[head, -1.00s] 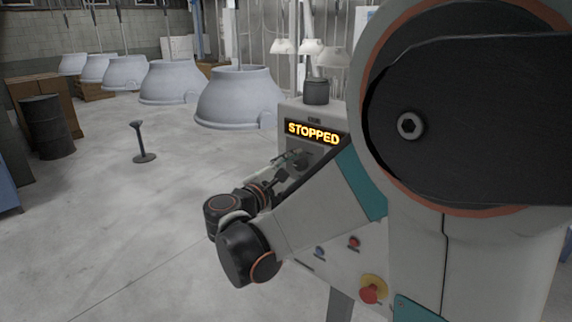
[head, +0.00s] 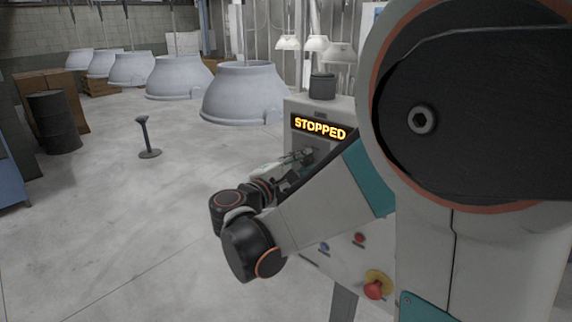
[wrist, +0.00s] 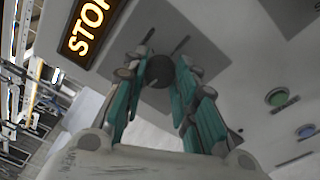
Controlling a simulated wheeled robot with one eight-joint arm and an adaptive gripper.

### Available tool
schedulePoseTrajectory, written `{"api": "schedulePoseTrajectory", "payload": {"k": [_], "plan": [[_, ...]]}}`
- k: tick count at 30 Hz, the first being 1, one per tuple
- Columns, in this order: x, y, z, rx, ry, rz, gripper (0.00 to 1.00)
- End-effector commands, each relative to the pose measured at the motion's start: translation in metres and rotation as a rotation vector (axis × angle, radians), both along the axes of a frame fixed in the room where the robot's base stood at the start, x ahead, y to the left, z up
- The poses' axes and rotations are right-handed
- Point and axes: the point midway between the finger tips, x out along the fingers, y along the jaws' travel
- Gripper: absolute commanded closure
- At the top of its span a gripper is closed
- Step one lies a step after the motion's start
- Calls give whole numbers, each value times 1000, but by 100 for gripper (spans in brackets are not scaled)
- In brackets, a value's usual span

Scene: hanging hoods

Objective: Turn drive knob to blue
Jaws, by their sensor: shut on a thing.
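The drive knob (wrist: 160,71) is a dark round knob on a grey plate of the control box (head: 295,108). In the wrist view my gripper (wrist: 165,76) has its teal-padded fingers on either side of the knob, shut on it. Two dark marks show on the plate just beyond the knob; I cannot make out a blue mark there. In the head view my gripper (head: 294,159) is at the box front under the display, and my arm hides part of the panel. The display (head: 320,128) reads STOPPED in yellow-orange letters.
Lower on the panel are a blue button (head: 323,247), a red button (head: 359,239) and a red mushroom button (head: 374,290). The wrist view also shows a green button (wrist: 277,97). Large pale hoods (head: 243,93) hang behind. Floor at left is mostly clear around a small stand (head: 146,138).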

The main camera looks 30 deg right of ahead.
Motion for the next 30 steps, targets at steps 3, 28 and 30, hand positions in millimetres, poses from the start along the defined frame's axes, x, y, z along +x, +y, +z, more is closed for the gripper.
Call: {"api": "schedulePoseTrajectory", "payload": {"k": [3,28,30], "plan": [[0,0,-2,34,-90,-1,97],[0,0,-5,270,-737,-2,97],[0,0,-5,281,-766,-2,97]]}}
